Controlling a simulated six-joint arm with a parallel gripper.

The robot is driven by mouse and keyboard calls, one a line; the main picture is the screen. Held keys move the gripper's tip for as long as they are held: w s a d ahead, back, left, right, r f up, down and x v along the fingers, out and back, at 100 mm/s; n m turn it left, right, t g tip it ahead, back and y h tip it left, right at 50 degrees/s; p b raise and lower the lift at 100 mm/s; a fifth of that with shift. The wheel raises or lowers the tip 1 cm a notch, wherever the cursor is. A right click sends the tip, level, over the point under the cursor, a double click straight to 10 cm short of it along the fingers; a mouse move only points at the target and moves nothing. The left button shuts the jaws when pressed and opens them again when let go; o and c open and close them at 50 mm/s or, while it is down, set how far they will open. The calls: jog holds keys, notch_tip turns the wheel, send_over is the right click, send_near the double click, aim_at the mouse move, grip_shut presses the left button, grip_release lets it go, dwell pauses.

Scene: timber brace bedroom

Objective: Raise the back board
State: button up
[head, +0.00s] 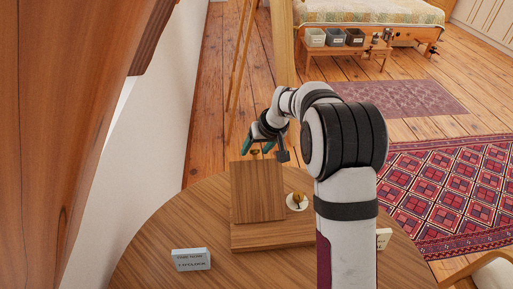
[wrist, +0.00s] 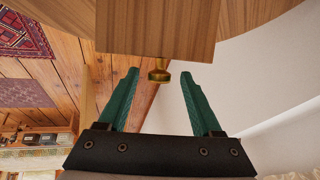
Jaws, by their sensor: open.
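A square wooden board (head: 257,190) rises from a flat wooden base (head: 272,237) on the round table. Whether it is one board or has another behind it, I cannot tell. A small brass knob (head: 255,152) shows just past the board's top edge. In the wrist view, the knob (wrist: 159,72) sticks out from a wooden board (wrist: 165,28). My gripper (head: 258,149) is at the board's far upper side, its teal fingers open. In the wrist view, my gripper (wrist: 160,80) has its fingertips on either side of the knob, with gaps on both sides.
A white disc with a brass-coloured piece (head: 297,200) sits right of the board. A label card (head: 191,259) stands at the table's front left; another card (head: 383,238) is partly hidden by my arm. A white wall (head: 150,130) borders the left.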

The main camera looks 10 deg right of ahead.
jog(key=shift+c, duration=0.2)
grip_shut()
dwell(1.2)
